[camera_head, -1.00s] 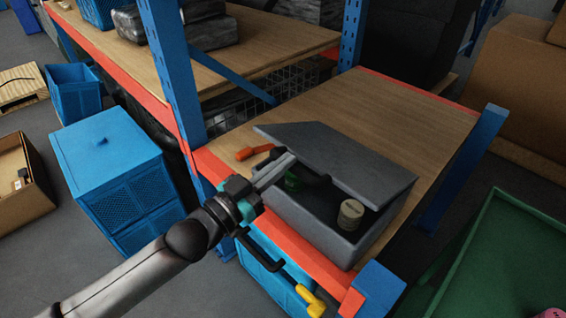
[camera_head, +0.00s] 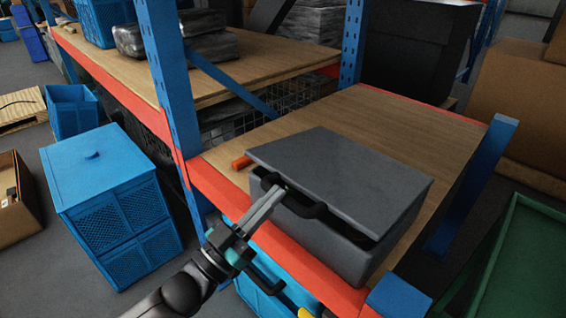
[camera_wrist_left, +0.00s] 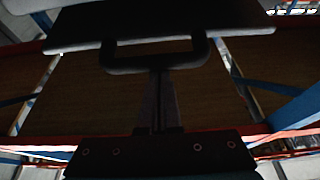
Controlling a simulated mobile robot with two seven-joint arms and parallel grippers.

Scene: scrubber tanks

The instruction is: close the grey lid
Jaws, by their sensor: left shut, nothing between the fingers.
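The grey lid (camera_head: 340,175) lies low over the grey box (camera_head: 330,240) on the wooden shelf in the head view. It is slightly tilted, and a dark gap shows under its front edge at the right. A black handle (camera_head: 300,207) is at the lid's front. My left gripper (camera_head: 279,192) is shut and empty, its fingertips at the handle by the lid's front edge. In the left wrist view the shut fingers (camera_wrist_left: 158,80) point up to the dark handle (camera_wrist_left: 155,55); contact there is hard to tell. The box's contents are hidden. My right gripper is not in view.
An orange object (camera_head: 241,162) lies on the shelf left of the box. A blue upright (camera_head: 172,80) stands at the left, and a blue crate (camera_head: 270,270) sits below the shelf front. The wooden shelf (camera_head: 400,110) behind the box is clear.

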